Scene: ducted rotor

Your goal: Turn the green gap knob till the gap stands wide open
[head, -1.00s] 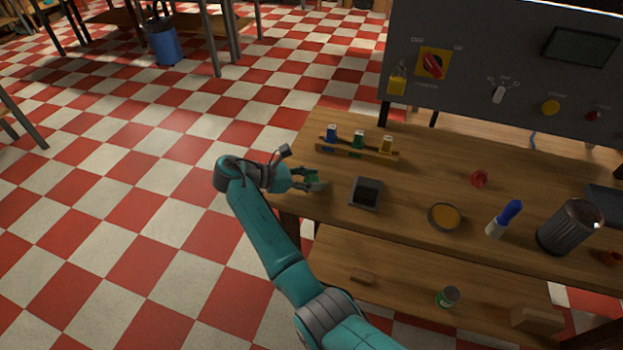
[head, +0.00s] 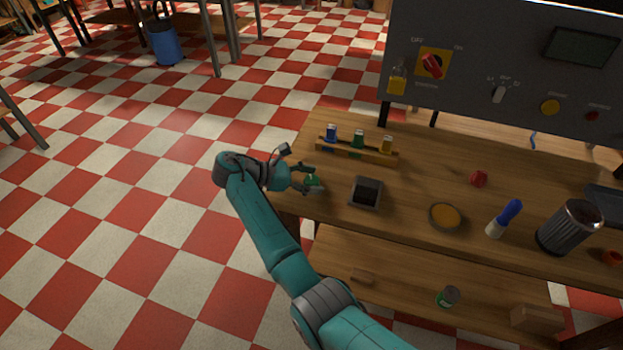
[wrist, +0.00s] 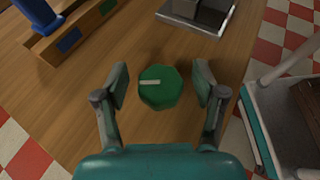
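The green gap knob (wrist: 162,92) is many-sided, with a pale pointer line on its top running from the middle toward the left in the wrist view. It also shows in the head view (head: 314,180), at the left end of the wooden bench. My gripper (wrist: 161,82) is open, with one finger on each side of the knob. Bare wood shows between each finger and the knob, so they look apart. In the head view my gripper (head: 312,179) is at the bench's left edge. I cannot make out the gap itself.
A dark square metal-framed tray (head: 366,193) sits just right of my gripper. Behind it is a wooden rack (head: 357,150) with blue, green and yellow pieces. A grey control panel (head: 480,60) stands at the back. A yellow-topped dish (head: 445,216) lies farther right.

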